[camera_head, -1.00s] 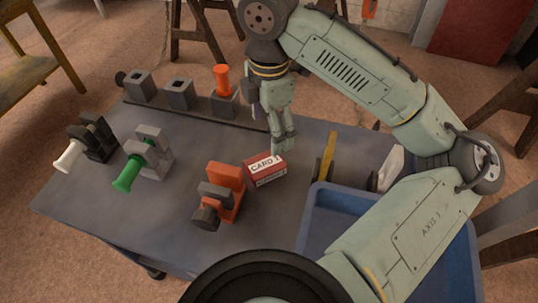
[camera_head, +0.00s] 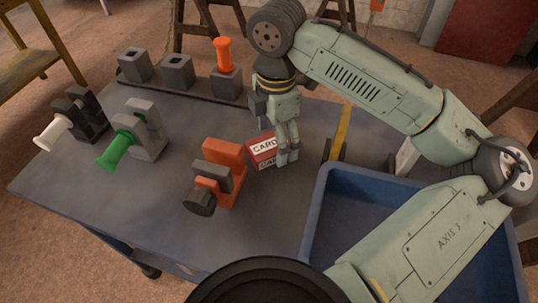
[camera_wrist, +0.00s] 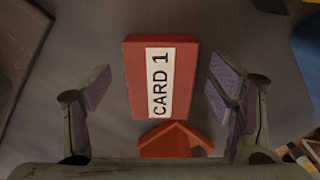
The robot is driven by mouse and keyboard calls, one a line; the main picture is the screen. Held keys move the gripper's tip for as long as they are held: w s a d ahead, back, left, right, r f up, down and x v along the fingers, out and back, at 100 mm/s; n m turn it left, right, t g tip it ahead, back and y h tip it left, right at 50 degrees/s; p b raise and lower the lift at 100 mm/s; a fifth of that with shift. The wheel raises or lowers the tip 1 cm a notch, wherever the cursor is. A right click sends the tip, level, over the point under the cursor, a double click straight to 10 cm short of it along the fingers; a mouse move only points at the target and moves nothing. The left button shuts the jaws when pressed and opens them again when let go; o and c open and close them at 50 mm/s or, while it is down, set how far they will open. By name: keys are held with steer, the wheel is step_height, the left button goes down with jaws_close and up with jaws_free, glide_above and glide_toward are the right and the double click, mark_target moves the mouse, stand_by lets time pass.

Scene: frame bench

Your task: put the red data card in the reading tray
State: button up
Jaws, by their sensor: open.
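The red data card (camera_head: 262,149) is a small red block with a white "CARD 1" label, resting on the grey bench top. My gripper (camera_head: 288,158) is open, pointing down at the card and hiding its right part. In the wrist view the card (camera_wrist: 133,85) lies between the two spread fingers of my gripper (camera_wrist: 158,88), with a gap on each side. I cannot tell whether the fingertips are down at its height. A blue tray (camera_head: 332,190) with raised walls stands to the right; I see no label naming it the reading tray.
An orange holder (camera_head: 222,170) with a dark knob stands close left of the card; a red-orange part also shows near the card in the wrist view (camera_wrist: 172,138). Green-handled (camera_head: 117,150) and white-handled (camera_head: 50,133) clamps stand left. A yellow upright (camera_head: 342,125) stands right.

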steer(key=shift+c, duration=0.4)
steer(key=c, duration=1.3)
steer(key=shift+r, duration=0.1)
